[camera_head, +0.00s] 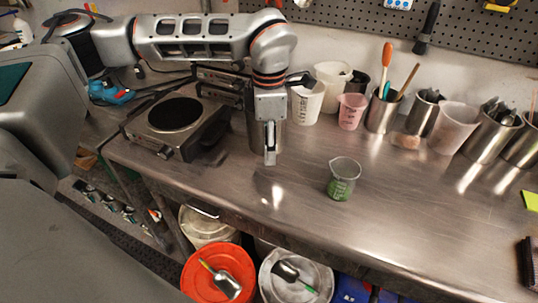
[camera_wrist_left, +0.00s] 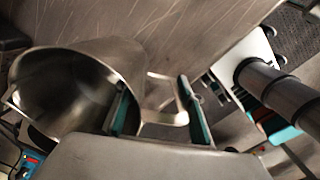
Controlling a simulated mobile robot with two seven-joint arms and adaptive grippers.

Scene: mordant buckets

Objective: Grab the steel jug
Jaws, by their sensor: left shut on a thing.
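The steel jug (camera_head: 254,130) stands on the steel bench, partly hidden behind my left gripper (camera_head: 270,154) in the head view. In the left wrist view the jug (camera_wrist_left: 75,85) fills the left side, its round open mouth facing the camera and its inside looking empty. Its handle (camera_wrist_left: 166,116) shows between the teal-padded fingers of my left gripper (camera_wrist_left: 160,112), which is shut on the jug. The exact finger contact is partly hidden. My right gripper is in neither view.
A hot plate (camera_head: 178,120) is left of the jug. White cups, a pink beaker (camera_head: 351,112) and steel tool pots line the wall at right. Buckets, one with a red lid (camera_head: 208,285), are below the bench edge.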

